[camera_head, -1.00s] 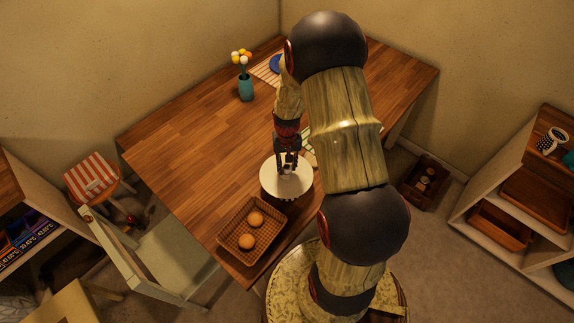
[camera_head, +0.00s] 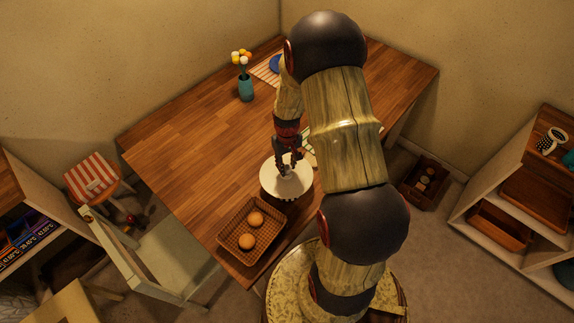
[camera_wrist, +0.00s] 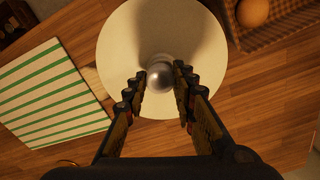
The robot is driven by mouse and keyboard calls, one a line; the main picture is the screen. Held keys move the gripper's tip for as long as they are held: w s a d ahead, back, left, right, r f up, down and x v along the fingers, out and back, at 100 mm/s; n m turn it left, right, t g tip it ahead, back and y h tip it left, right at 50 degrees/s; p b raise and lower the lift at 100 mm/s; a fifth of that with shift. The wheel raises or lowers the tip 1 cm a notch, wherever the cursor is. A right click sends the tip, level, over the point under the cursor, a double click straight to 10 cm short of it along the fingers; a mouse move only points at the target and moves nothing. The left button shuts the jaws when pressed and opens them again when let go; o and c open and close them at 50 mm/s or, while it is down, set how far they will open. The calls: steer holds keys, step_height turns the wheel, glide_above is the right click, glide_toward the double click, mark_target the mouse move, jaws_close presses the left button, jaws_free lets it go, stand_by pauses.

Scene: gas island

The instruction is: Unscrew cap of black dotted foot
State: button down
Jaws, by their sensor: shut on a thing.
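A round white disc (camera_head: 287,180) stands on the wooden table, with a dark edge below its front rim. In the wrist view the disc (camera_wrist: 120,55) fills the upper middle, with a shiny silver ball-shaped cap (camera_wrist: 160,76) near its lower centre. My gripper (camera_head: 285,171) is over the disc, pointing down. In the wrist view its fingers (camera_wrist: 159,77) are on both sides of the silver cap and shut on it.
A wicker basket (camera_head: 229,251) with two round brown items is close in front of the disc. A green-striped white mat (camera_wrist: 50,95) lies beside it. A teal vase (camera_head: 246,88) with flowers stands farther back. The table's left side is clear.

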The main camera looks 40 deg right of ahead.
steer(key=n, duration=0.4)
steer(key=shift+n, duration=0.3)
steer(key=shift+n, duration=1.9)
steer(key=shift+n, duration=2)
